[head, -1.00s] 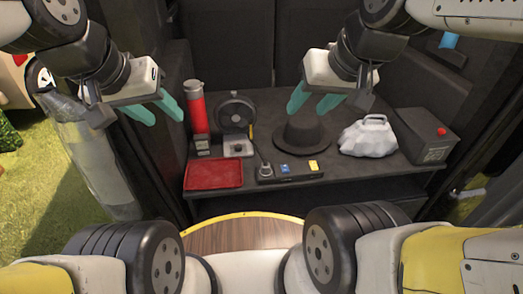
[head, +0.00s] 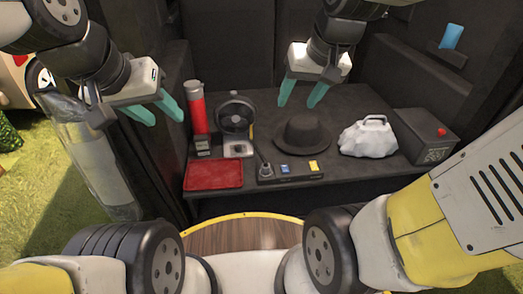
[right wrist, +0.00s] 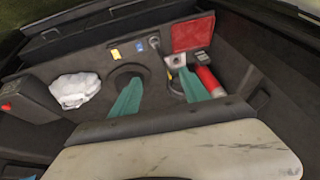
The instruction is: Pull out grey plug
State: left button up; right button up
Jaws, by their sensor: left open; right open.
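The grey plug (head: 265,170) sits at the left end of a black power strip (head: 298,178) near the front edge of the dark shelf. A blue and a yellow plug sit further right on the strip. The grey plug also shows in the right wrist view (right wrist: 154,42), beyond the fingertips. My right gripper (head: 298,104) is open and empty, above and behind the strip, near the black hat. Its green fingers also show in the right wrist view (right wrist: 159,78). My left gripper (head: 163,114) is open and empty, left of the red cylinder.
A red tray (head: 213,174) lies left of the strip. A red cylinder (head: 197,108) and a black fan (head: 235,114) stand behind it. A black hat (head: 302,132), a white bag (head: 367,136) and a black box (head: 427,134) are to the right. Dark walls enclose the shelf.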

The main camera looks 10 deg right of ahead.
jog(key=w+a+f+g, duration=0.1)
jog(key=w+f+g, duration=0.1)
jog(key=w+f, duration=0.4)
jog(key=g+h, duration=0.2)
jog(key=g, duration=0.1)
send_over(266, 162)
jog(key=f, duration=2.2)
jog(key=shift+s+f, duration=0.2)
jog(key=shift+f, duration=0.35)
jog(key=shift+f, duration=0.1)
jog(key=shift+f, duration=4.4)
grip_shut()
